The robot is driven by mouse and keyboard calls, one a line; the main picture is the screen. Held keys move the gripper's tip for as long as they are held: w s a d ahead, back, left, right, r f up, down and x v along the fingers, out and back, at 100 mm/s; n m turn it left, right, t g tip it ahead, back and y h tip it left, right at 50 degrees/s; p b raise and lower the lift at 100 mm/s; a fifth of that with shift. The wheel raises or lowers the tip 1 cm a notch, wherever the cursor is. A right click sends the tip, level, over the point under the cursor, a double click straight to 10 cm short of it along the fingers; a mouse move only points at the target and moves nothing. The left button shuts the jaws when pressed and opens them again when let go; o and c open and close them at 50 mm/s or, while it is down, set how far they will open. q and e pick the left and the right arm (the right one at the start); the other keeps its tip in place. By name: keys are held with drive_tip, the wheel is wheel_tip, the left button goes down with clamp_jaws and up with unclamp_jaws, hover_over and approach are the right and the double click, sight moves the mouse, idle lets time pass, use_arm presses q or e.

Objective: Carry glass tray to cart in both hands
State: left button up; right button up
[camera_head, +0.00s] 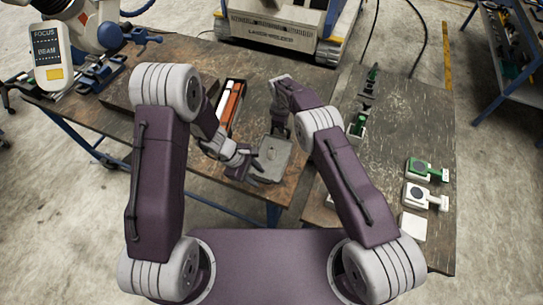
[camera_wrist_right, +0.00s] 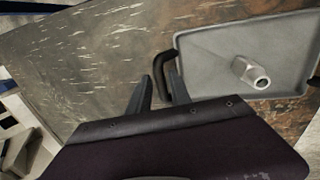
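A grey shallow tray (camera_head: 276,153) with rounded corners lies on the brown worktable's right part. In the right wrist view the tray (camera_wrist_right: 210,65) has a dark handle (camera_wrist_right: 165,78) at its near end and a grey metal fitting (camera_wrist_right: 250,73) lying in it. My right gripper (camera_wrist_right: 160,90) is open, its two fingers apart close to that handle; whether the handle is between them is hard to tell. My left gripper (camera_head: 248,171) is at the tray's left front side, its fingers seeming spread, the handle there hidden.
A second worn dark top (camera_head: 402,120) stands to the right, carrying a green-and-white piece (camera_head: 420,169), a white piece (camera_head: 416,194) and a white block (camera_head: 412,226). An orange-filled black box (camera_head: 230,103) lies left of the tray. A tracked machine (camera_head: 285,25) stands behind.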

use_arm(q)
drive_tip(key=shift+x, duration=0.95)
use_arm(e)
drive_tip(key=shift+x, duration=0.95)
use_arm(q)
drive_tip(key=shift+d+f, duration=0.15)
drive_tip(key=shift+f, duration=0.25)
use_arm(e)
drive_tip(key=shift+f, duration=0.4)
use_arm(q)
drive_tip(key=shift+s, duration=0.1)
drive_tip(key=c, duration=0.5)
use_arm(e)
drive_tip(key=shift+r, duration=0.1)
drive_tip(key=c, duration=0.5)
use_arm(q)
clamp_jaws()
use_arm(e)
clamp_jaws()
use_arm(q)
drive_tip(key=shift+r, duration=0.1)
